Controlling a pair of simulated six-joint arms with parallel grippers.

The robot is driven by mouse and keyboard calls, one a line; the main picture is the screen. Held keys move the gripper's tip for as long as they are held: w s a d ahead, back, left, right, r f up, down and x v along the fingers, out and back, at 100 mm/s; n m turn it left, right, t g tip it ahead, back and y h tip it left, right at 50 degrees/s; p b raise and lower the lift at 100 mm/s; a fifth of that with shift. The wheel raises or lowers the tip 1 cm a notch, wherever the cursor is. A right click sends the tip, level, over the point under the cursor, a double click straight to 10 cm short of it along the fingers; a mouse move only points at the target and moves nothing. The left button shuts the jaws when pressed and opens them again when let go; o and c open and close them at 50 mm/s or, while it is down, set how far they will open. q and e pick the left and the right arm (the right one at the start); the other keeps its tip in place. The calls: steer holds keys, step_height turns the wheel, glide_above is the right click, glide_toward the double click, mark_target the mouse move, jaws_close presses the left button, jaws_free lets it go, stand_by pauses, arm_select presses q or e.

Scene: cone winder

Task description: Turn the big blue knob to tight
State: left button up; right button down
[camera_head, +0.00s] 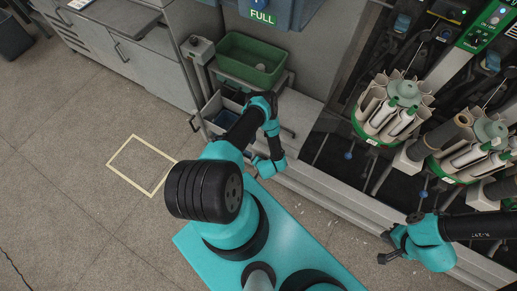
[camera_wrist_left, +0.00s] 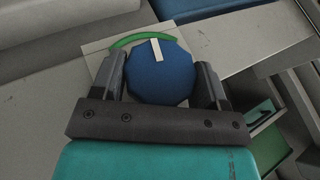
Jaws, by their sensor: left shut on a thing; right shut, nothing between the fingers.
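The big blue knob (camera_wrist_left: 158,84) fills the middle of the left wrist view. It is a faceted disc with a white pointer mark at its top edge, pointing up and slightly left. A green arc (camera_wrist_left: 130,40) shows on the pale plate behind it, around its upper left and top. My left gripper (camera_wrist_left: 163,64) is shut on the knob, one dark finger on each side. I cannot make out the knob or this gripper's fingers in the head view. My right gripper (camera_head: 384,248) is shut and empty at the lower right of the head view, away from the knob.
A green bin (camera_head: 250,60) stands by the grey cabinet. Round carriers with pale cones (camera_head: 398,98) stand on the dark machine deck at right. The floor at left is open, with a yellow outlined square (camera_head: 118,174).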

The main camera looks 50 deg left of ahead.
stand_by(0.3)
arm_select(q)
steer(key=o, duration=0.9)
steer(key=v, duration=1.7)
steer(key=shift+d, duration=0.15)
steer(key=shift+r, duration=0.15)
